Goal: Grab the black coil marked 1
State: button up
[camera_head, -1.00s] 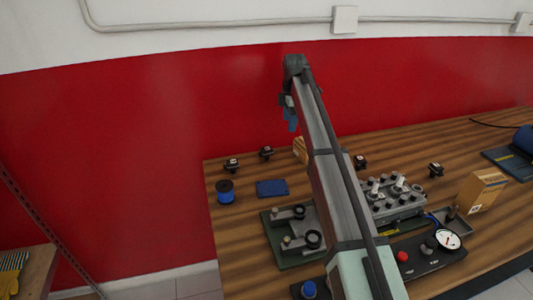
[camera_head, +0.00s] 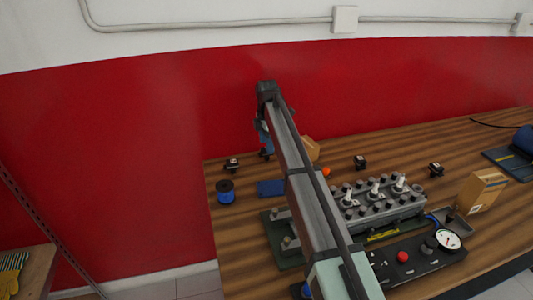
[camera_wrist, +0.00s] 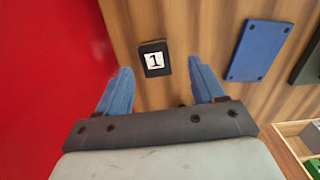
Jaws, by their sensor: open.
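The black coil marked 1 (camera_wrist: 154,58) shows in the wrist view as a small dark block with a white label bearing a black "1". My gripper (camera_wrist: 162,84) is open, its two blue fingers apart on either side of the coil's line, with nothing between the tips. The coil lies just ahead of the tips.
Other black coils stand on the table at left (camera_head: 232,164), centre (camera_head: 360,161) and right (camera_head: 435,169). A blue plate (camera_wrist: 260,50) lies right of the coil in the wrist view. A blue spool (camera_head: 225,192), an engine block (camera_head: 385,200) and cardboard boxes stand around. The red wall (camera_wrist: 45,70) is close.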

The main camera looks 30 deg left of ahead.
aim_at(265, 155)
jog(key=shift+w+a+f, duration=0.1)
jog(key=shift+f, duration=1.35)
jog(key=shift+w+a+f, duration=0.1)
jog(key=shift+f, duration=1.35)
jog(key=shift+c, duration=0.5)
jog(key=c, duration=1)
